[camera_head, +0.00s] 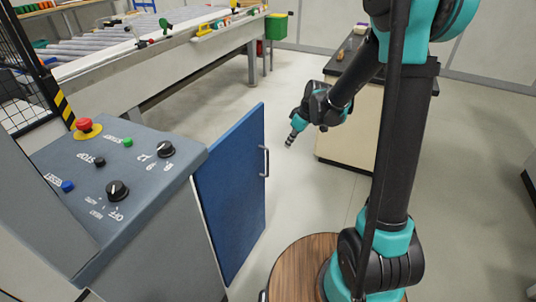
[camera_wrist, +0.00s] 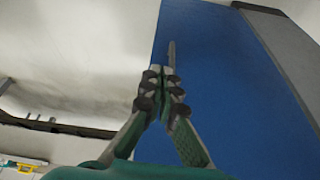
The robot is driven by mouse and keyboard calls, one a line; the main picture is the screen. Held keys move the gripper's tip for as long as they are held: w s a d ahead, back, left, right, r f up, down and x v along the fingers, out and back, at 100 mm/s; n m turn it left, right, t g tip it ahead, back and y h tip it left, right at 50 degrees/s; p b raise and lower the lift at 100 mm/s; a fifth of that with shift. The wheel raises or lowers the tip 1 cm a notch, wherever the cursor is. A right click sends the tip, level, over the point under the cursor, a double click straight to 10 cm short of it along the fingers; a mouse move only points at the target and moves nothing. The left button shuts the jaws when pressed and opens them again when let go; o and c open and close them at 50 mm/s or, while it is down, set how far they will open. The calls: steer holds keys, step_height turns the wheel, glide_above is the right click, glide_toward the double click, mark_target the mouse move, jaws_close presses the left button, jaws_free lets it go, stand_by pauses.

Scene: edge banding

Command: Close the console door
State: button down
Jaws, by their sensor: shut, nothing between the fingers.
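The blue console door (camera_head: 232,195) stands open, swung out from the right side of the grey console (camera_head: 150,255). Its handle (camera_head: 266,160) is a light vertical bar near the free edge. My gripper (camera_head: 289,145) is shut and empty, to the right of the door and apart from it in the head view. In the wrist view the shut fingers (camera_wrist: 166,70) point toward the blue door (camera_wrist: 215,75). A thin grey bar at their tips may be the handle; I cannot tell whether they touch it. The grey console (camera_wrist: 290,50) shows at upper right.
The console top carries a red emergency button (camera_head: 85,127), knobs and coloured buttons. A roller conveyor (camera_head: 150,60) stands behind. A cabinet (camera_head: 345,125) stands behind my arm. Open floor (camera_head: 215,105) lies between the door and the conveyor.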

steer(key=w+a, duration=0.1)
steer(key=a, duration=0.1)
glide_above(263, 161)
steer(key=d, duration=0.2)
steer(key=shift+n, duration=0.4)
steer(key=shift+s+d+f, duration=0.1)
steer(key=shift+s+f, duration=0.1)
steer(key=shift+f, duration=2.3)
steer(key=shift+s+f, duration=0.2)
steer(key=shift+f, duration=2.25)
